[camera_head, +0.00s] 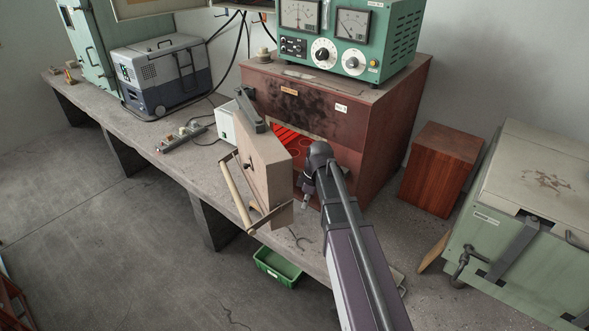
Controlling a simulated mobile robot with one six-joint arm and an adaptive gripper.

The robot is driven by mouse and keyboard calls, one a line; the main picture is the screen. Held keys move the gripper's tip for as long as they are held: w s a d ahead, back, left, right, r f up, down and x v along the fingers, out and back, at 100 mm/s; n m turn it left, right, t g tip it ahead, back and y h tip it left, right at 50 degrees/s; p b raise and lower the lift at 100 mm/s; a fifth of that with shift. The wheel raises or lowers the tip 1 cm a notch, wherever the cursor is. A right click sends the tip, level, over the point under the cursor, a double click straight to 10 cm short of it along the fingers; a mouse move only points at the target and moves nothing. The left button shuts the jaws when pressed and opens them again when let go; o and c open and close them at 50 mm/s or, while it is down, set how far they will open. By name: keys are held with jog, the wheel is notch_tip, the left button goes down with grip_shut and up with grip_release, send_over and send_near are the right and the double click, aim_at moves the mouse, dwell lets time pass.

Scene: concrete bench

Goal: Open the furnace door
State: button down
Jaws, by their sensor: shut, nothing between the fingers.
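The furnace (310,108) is a reddish-brown box on the concrete bench, with red-glowing elements in its opening (287,138). Its thick beige door (262,160) stands swung out from the front towards the left, so part of the glowing chamber shows. A long pale bar handle (239,193) is on the door's outer side. My arm reaches up from the bottom right, in front of the furnace's right part. My gripper (305,201) is shut and empty, pointing down just right of the door's free edge. Any contact with the door cannot be told. My arm hides part of the opening.
A green meter unit (345,35) sits on the furnace. A power strip (182,135) and a grey portable box (165,75) are on the bench at left. A green tray (277,267) lies below the front edge. A pale green chest (520,220) stands at right.

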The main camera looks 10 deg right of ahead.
jog(key=w+d+r+n+y+p, duration=0.1)
jog(key=w+r+n+p, duration=0.7)
jog(key=r, duration=0.3)
jog(key=shift+w+d+r+n+y+p, duration=0.3)
jog(key=shift+w+d+y+p, duration=0.15)
jog(key=shift+p, duration=0.35)
jog(key=shift+f, duration=0.2)
jog(key=b+x, duration=0.9)
jog(key=shift+a+f, duration=0.2)
jog(key=shift+f, duration=0.05)
jog(key=shift+s, duration=0.2)
